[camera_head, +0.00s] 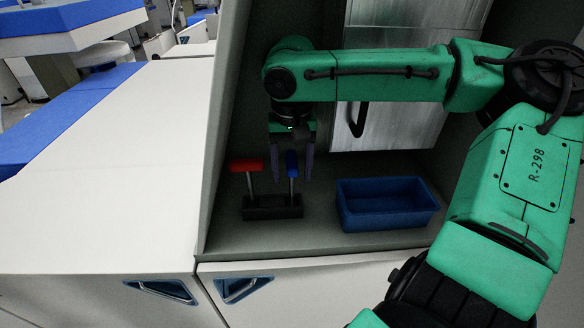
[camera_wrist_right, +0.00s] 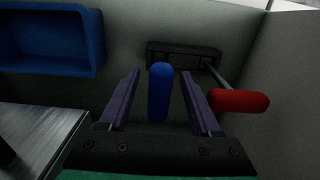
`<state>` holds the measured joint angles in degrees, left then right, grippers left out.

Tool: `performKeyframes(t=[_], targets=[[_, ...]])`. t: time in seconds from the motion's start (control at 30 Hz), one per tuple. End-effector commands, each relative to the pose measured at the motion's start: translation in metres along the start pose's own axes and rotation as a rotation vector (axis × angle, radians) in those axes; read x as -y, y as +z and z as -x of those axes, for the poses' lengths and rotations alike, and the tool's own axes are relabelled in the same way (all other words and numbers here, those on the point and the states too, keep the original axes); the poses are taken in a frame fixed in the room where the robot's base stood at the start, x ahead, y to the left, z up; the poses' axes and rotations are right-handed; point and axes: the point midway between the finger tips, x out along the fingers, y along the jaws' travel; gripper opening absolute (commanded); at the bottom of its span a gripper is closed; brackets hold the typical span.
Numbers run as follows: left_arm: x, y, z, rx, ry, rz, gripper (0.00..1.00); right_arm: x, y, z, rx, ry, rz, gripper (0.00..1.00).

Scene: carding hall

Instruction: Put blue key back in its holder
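The blue key (camera_head: 292,164) stands upright with its metal shaft down at the black holder (camera_head: 262,212); whether it is fully seated I cannot tell. Its blue handle also shows in the right wrist view (camera_wrist_right: 159,92). My right gripper (camera_head: 291,172) points down around the blue handle. In the right wrist view its two fingers (camera_wrist_right: 160,95) stand on either side of the handle with gaps, so it is open. The holder also shows behind the handle in the wrist view (camera_wrist_right: 184,51). My left gripper is not in view.
A red-handled key (camera_head: 246,166) stands in the same holder, close beside the right gripper; it also shows in the wrist view (camera_wrist_right: 240,101). A blue bin (camera_head: 388,222) sits to the right of the holder. The alcove's left wall (camera_head: 222,130) is close by.

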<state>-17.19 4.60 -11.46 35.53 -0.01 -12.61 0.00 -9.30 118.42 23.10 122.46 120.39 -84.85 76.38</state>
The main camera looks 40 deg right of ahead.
Motion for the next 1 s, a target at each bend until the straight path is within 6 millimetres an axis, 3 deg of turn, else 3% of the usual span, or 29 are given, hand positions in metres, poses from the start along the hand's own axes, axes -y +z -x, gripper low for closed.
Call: performKeyframes(t=[0.17,0.5,1.0], targets=[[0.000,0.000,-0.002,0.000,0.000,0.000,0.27,0.000,-0.001,0.007,-0.002,0.000,-0.002,0.65],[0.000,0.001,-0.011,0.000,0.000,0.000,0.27,0.000,0.000,0.070,-0.002,-0.001,-0.002,0.65],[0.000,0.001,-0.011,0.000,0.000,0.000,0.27,0.000,0.000,0.075,0.000,0.000,0.000,0.65]])
